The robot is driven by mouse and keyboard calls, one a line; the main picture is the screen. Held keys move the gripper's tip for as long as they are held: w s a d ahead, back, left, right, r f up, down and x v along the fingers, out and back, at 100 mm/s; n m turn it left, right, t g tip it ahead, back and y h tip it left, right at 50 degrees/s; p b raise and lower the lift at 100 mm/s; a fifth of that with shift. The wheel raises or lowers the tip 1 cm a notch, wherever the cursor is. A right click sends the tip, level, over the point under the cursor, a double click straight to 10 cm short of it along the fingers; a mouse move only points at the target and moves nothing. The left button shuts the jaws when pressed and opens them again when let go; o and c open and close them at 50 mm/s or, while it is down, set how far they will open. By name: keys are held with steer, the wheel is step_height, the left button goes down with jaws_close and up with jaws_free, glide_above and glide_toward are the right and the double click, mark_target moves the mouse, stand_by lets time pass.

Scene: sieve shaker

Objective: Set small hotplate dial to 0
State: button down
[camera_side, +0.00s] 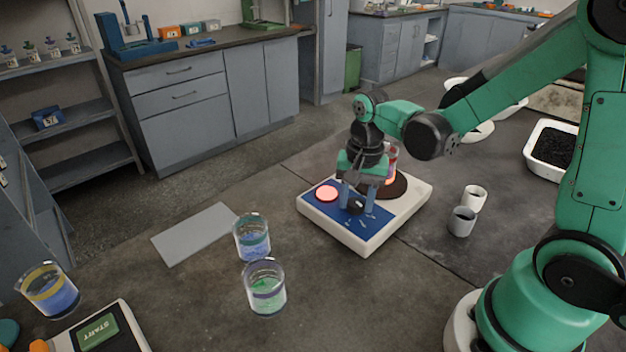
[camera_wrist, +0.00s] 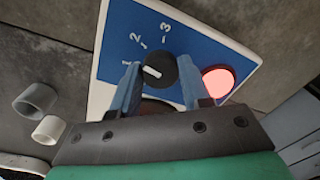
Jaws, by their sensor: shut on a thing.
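The small hotplate (camera_side: 415,205) has a white body and a blue front panel (camera_side: 335,222). Its black dial (camera_wrist: 161,70) has a white pointer mark that lies left of the dial's middle in the wrist view. The numerals 1, 2 and 3 show on the panel above the dial there; no 0 can be made out. A round red light (camera_wrist: 218,81) glows to the right of the dial. My gripper (camera_side: 358,204) points down over the panel, with its fingers shut on the dial, one on each side. The dial also shows in the side view (camera_side: 356,207).
A beaker with red contents (camera_side: 391,160) stands on the hotplate's dark round top, close behind my gripper. Two small cups (camera_side: 461,222) stand to the right. Two beakers (camera_side: 265,287) and a grey flat plate (camera_side: 194,234) lie left. A START device (camera_side: 98,332) sits at the lower left.

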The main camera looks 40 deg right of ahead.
steer(key=n, duration=0.4)
steer(key=shift+n, duration=0.3)
steer(key=n, duration=0.4)
steer(key=shift+n, duration=0.3)
steer(key=n, duration=0.4)
steer(key=shift+g, duration=0.3)
steer(key=shift+n, duration=1.9)
steer(key=shift+c, duration=2.1)
jaws_free()
steer(key=shift+r, duration=0.15)
